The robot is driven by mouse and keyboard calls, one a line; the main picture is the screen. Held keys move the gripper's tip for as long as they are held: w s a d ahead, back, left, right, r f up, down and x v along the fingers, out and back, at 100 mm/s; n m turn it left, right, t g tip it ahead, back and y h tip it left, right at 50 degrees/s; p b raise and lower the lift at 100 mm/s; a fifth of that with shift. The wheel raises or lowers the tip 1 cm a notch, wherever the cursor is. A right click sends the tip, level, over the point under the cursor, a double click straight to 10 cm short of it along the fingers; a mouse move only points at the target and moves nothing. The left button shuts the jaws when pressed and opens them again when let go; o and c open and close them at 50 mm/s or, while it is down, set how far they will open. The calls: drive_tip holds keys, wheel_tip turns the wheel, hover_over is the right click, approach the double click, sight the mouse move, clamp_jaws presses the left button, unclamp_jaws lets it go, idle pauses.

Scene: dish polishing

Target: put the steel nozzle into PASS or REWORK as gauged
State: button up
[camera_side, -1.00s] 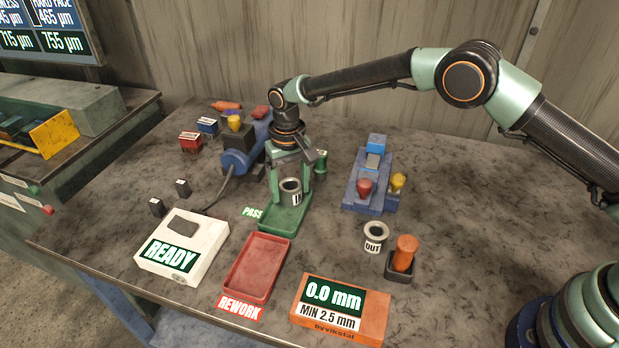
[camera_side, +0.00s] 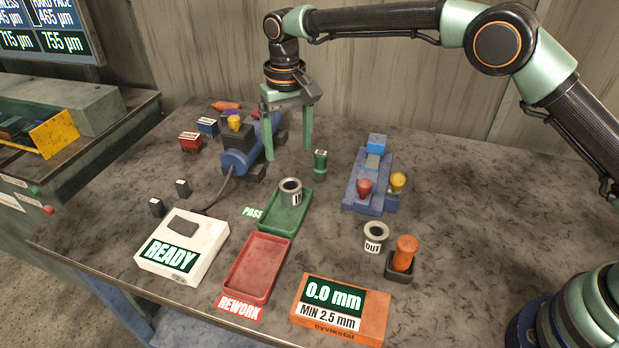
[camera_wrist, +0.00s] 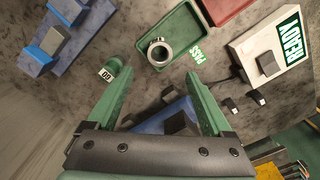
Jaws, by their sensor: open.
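In the wrist view the same nozzle (camera_wrist: 160,53) sits in the green tray (camera_wrist: 187,30). The red REWORK tray (camera_side: 257,268) is empty. My gripper (camera_side: 289,150) is open and empty, raised above and behind the PASS tray, apart from the nozzle. A second grey ring labelled OUT (camera_side: 375,238) stands on the bench to the right.
An orange gauge box (camera_side: 340,312) reads 0.0 mm, MIN 2.5 mm. A white box (camera_side: 183,248) reads READY. A blue fixture (camera_side: 370,180), a green cylinder (camera_side: 320,165), an orange-handled tool (camera_side: 404,253) and a blue motor (camera_side: 240,155) stand around. The right bench is clear.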

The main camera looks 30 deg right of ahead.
drive_tip(key=s+d+r+t, duration=0.2)
drive_tip(key=s+d+r, duration=0.4)
drive_tip(key=d+r, duration=0.65)
drive_tip(key=s+d+t, duration=0.1)
drive_tip(key=s+d, duration=0.4)
drive_tip(key=s, duration=0.3)
drive_tip(key=s+d+f+t, duration=0.1)
drive_tip(key=s+d+t, duration=0.1)
drive_tip(key=s+d, duration=0.3)
drive_tip(key=s, duration=0.4)
drive_tip(key=shift+t, duration=0.3)
